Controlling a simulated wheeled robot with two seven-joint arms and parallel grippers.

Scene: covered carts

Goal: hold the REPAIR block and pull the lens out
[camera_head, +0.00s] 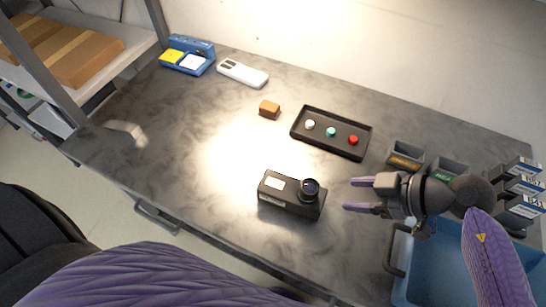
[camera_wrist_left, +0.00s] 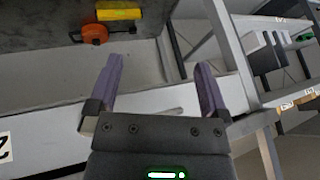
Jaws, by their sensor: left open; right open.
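A black block (camera_head: 278,199) with a white label lies on the grey table. The label is too small to read, so I cannot tell if it says REPAIR. A round dark lens (camera_head: 309,188) sits on the block at its right end. My right gripper (camera_head: 352,195) is open and empty, a short way right of the block, its fingers pointing at the lens end without touching. My left gripper (camera_wrist_left: 160,78) is open with nothing between its fingers in the left wrist view; it does not show in the head view.
A black tray (camera_head: 297,132) with several coloured knobs lies behind the block. A small brown block (camera_head: 269,109), a white device (camera_head: 242,73) and a blue box (camera_head: 187,55) are farther back. A blue bin (camera_head: 450,245) is at the right.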

